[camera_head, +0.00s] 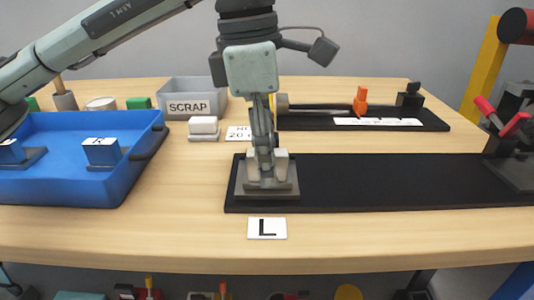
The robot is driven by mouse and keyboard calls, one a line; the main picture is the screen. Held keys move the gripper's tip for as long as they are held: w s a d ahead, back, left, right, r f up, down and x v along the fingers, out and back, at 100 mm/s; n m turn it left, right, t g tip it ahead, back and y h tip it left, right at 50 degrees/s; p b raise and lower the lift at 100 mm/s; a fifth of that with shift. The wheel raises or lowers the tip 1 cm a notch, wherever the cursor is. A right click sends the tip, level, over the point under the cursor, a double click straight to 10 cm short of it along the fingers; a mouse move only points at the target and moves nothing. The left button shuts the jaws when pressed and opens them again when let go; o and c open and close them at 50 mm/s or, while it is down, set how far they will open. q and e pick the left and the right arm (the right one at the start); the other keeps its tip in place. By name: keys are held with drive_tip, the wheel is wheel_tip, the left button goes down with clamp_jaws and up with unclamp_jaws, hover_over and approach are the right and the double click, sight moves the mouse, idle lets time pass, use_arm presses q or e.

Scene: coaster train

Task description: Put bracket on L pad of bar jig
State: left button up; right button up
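The bar jig (400,180) is a long black plate across the front of the table, with a card marked L (267,228) before its left end. A bracket (281,165), with a light upright and a grey base, stands upright at this left end; the pad under it is hidden. My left gripper (265,165) points straight down at the bracket, its near finger covering the middle of the upright. The gap between the fingers is hidden by the viewing angle. My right gripper is not in view.
A blue tray (65,190) at left holds labelled brackets (102,152), one marked R. Behind are a grey SCRAP bin (190,97), a white block (204,126) and a black fixture (400,116) with an orange part. A red-handled clamp (515,125) stands at the right end.

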use_arm(q)
drive_tip(key=shift+r, duration=0.1)
wheel_tip(320, 180, up, 12)
drive_tip(key=a, duration=0.1)
drive_tip(key=shift+a, duration=0.2)
idle(1.2)
